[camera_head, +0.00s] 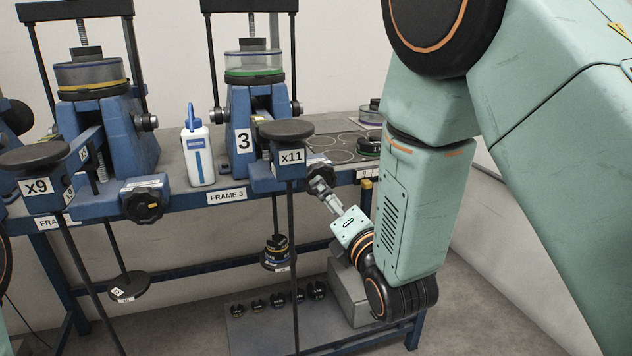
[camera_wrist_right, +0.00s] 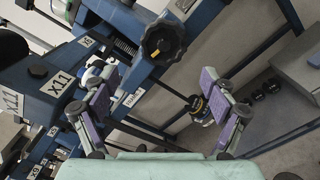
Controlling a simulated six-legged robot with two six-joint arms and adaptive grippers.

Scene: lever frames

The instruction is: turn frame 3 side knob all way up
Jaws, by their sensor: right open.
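Frame 3 is the blue lever frame (camera_head: 243,135) with the "3" plate, at the middle of the bench in the head view. Its x11 beam end (camera_head: 290,157) points toward me; the x11 plate also shows in the right wrist view (camera_wrist_right: 60,82).
Frame 2's black knob (camera_head: 145,200) and x9 beam (camera_head: 38,172) stand to the left. A white bottle (camera_head: 197,150) is between the frames. A loaded hanger (camera_head: 277,252) hangs below the bench. Several small weights (camera_head: 278,300) lie on a low plate. My right arm covers the right side.

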